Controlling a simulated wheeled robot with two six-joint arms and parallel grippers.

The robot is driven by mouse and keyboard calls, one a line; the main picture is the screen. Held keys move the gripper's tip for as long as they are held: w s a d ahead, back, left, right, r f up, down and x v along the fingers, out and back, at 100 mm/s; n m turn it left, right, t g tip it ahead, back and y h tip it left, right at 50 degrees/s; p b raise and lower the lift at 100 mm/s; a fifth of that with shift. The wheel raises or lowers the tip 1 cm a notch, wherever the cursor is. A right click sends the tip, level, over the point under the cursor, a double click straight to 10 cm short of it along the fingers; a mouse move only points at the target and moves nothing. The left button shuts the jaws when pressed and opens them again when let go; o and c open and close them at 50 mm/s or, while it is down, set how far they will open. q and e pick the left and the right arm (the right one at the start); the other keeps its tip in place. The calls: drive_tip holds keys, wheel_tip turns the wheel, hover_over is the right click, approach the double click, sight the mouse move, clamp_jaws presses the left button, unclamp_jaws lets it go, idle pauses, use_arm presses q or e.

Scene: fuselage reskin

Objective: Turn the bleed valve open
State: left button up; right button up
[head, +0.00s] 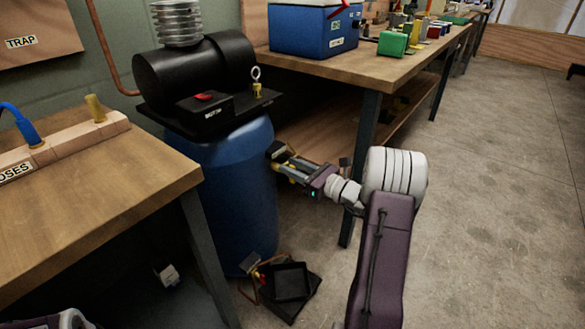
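A black compressor (190,75) sits on top of a blue upright tank (235,190). A small brass fitting with a pale ring (257,83) stands at the right of its black deck; I cannot tell whether this is the bleed valve, and no valve label is readable. My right gripper (276,157) is beside the tank's upper right side, below the deck, pointing left. Its fingertips are small and dark against the tank, so their opening and any contact are unclear. My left gripper is out of view.
A red switch (204,97) sits on the deck's black box. A wooden bench (90,195) with a hose rack stands at left. Black trays (290,283) and tools lie by the tank. Floor at right is clear.

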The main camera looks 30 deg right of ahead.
clamp_jaws()
drive_tip(key=shift+s+a+f+n+b, duration=0.2)
drive_tip(key=shift+a+f+n+b, duration=0.3)
drive_tip(key=shift+n+b, duration=2.6)
drive_tip(key=shift+s+a+f+n+b, duration=0.15)
drive_tip(key=shift+a+f+n+b, duration=0.25)
drive_tip(key=shift+n+b, duration=2.75)
drive_tip(key=shift+s+a+f+n+b, duration=0.2)
drive_tip(key=shift+a+f+n+b, duration=0.3)
drive_tip(key=shift+n+b, duration=2.6)
drive_tip(key=shift+f+b, duration=0.1)
drive_tip(key=shift+b, duration=0.25)
unclamp_jaws()
drive_tip(key=shift+d+m, duration=0.1)
drive_tip(key=shift+m, duration=0.15)
